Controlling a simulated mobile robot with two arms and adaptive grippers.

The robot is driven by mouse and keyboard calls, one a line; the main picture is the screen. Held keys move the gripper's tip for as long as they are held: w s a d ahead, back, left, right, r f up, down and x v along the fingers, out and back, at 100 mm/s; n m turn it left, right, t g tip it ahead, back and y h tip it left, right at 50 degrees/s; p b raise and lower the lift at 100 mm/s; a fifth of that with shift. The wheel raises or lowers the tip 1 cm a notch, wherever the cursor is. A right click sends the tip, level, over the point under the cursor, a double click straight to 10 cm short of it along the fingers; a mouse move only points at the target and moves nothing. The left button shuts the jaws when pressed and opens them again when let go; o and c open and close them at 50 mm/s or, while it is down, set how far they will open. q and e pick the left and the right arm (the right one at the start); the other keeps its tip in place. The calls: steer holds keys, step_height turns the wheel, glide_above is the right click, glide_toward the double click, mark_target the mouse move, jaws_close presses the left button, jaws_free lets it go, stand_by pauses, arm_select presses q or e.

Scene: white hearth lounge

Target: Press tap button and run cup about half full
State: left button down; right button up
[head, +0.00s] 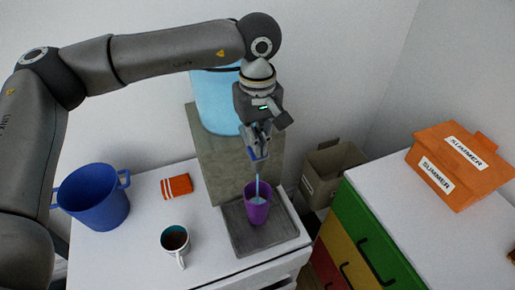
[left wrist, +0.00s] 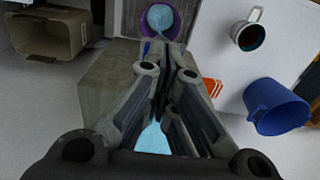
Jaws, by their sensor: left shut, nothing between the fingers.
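A purple cup (head: 257,212) stands upright on a dark grey tray (head: 240,238) below the dispenser (head: 215,160). A thin pale blue stream runs down into the cup; its fill level is hard to tell in the head view. My left gripper (head: 258,152) is shut and empty, pointing down at the dispenser's front above the cup. It hides most of the tap and button; a small blue part shows at its fingertips. In the left wrist view, the fingers (left wrist: 165,52) reach toward the purple cup (left wrist: 174,9), which has pale blue water inside. My right gripper is out of view.
A light blue tank (head: 215,105) tops the dispenser. A blue bucket (head: 95,200), a mug (head: 175,240) with dark contents and an orange striped cloth (head: 176,187) are left. A cardboard box (head: 330,170), coloured drawers (head: 355,235) and an orange box (head: 460,165) are right.

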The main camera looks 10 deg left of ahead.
arm_select(q)
step_height(320, 180, up, 7)
steer(key=p, duration=0.3)
steer(key=shift+r, duration=0.1)
stand_by(0.4)
stand_by(0.4)
